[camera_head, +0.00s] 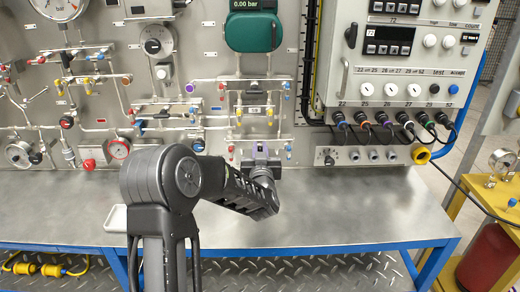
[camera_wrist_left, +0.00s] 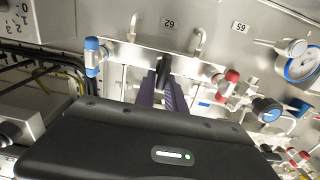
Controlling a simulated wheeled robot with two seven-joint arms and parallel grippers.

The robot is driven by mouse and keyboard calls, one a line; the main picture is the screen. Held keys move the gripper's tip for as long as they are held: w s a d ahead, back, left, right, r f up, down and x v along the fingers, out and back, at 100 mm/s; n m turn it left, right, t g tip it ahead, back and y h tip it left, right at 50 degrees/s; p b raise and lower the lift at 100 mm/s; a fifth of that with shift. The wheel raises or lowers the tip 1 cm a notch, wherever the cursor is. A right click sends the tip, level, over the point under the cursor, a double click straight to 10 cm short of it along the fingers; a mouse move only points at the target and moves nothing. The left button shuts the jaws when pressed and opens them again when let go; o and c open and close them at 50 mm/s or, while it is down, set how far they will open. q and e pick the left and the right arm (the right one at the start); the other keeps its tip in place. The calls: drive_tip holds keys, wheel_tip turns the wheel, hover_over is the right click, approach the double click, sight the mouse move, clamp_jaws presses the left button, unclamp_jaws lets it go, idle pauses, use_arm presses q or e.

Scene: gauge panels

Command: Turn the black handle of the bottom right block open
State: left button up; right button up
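The bottom right block is a metal bar on the grey panel. It shows in the wrist view (camera_wrist_left: 135,52) with a blue tap (camera_wrist_left: 95,57) at its left and a red tap (camera_wrist_left: 229,82) at its right. Its black handle (camera_wrist_left: 163,66) sticks out near the middle. My left gripper (camera_head: 262,152) is at this block in the head view, and its body hides much of the block there. In the wrist view its two purple fingers (camera_wrist_left: 161,84) stand close on either side of the black handle and appear shut on it. My right gripper is not in view.
Gauges, pipes and small taps crowd the panel around the block. A control box (camera_head: 400,60) with several cables hangs at the right. The metal bench (camera_head: 350,210) below is mostly clear, with a white tray (camera_head: 116,219) at left.

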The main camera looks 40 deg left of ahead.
use_arm(q)
drive_tip(key=shift+f, duration=0.15)
clamp_jaws()
drive_tip(key=shift+s+f+n+b, duration=0.1)
drive_tip(key=shift+f+n+b, duration=0.3)
drive_tip(key=shift+b, duration=0.85)
drive_tip(key=shift+s+a+f+n+b, duration=0.15)
drive_tip(key=shift+a+f+n+b, duration=0.1)
drive_tip(key=shift+n+b, duration=3.15)
drive_tip(key=shift+s+a+f+n+b, duration=0.2)
drive_tip(key=shift+n+b, duration=2.15)
drive_tip(key=shift+b, duration=2.15)
drive_tip(key=shift+s+a+f+n+b, duration=0.15)
drive_tip(key=shift+f+n+b, duration=0.15)
drive_tip(key=shift+n+b, duration=3.1)
drive_tip(key=shift+w+m+b, duration=0.1)
drive_tip(key=shift+m+b, duration=0.45)
drive_tip(key=o, duration=0.6)
unclamp_jaws()
drive_tip(key=shift+r, duration=0.2)
